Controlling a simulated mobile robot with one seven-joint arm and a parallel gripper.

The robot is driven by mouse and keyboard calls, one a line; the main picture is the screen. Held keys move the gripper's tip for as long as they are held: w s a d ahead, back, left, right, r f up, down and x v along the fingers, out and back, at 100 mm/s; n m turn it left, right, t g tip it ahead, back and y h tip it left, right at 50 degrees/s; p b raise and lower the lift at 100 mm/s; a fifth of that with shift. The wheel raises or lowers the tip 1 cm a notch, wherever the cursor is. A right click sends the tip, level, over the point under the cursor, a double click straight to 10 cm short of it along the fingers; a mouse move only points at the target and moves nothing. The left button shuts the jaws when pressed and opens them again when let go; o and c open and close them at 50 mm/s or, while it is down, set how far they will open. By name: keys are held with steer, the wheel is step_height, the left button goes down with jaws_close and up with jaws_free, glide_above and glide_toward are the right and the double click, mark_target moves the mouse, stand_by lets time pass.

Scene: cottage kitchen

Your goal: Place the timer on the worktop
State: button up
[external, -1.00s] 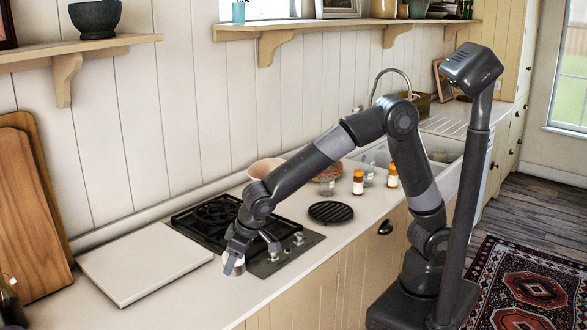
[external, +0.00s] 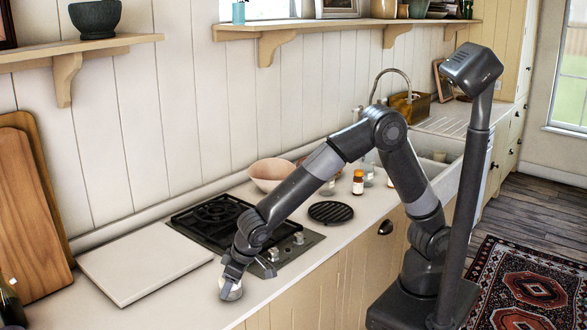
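The timer appears to be the small round whitish thing (external: 231,292) at my gripper's fingertips in the external view. My gripper (external: 236,283) points down over the front part of the pale worktop (external: 185,299), left of the hob. One finger lies across the timer and hides part of it. The other finger stands off to the right, and a gap shows between them. I cannot tell whether the fingers grip the timer. The timer is at or just above the worktop surface; contact is not clear.
A black hob (external: 214,219) lies behind my gripper. A large pale board (external: 145,261) lies to the left. The worktop's front edge is close to my gripper.

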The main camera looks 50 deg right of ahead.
steer(key=o, duration=0.4)
steer(key=v, duration=1.2)
steer(key=shift+d+r, duration=0.1)
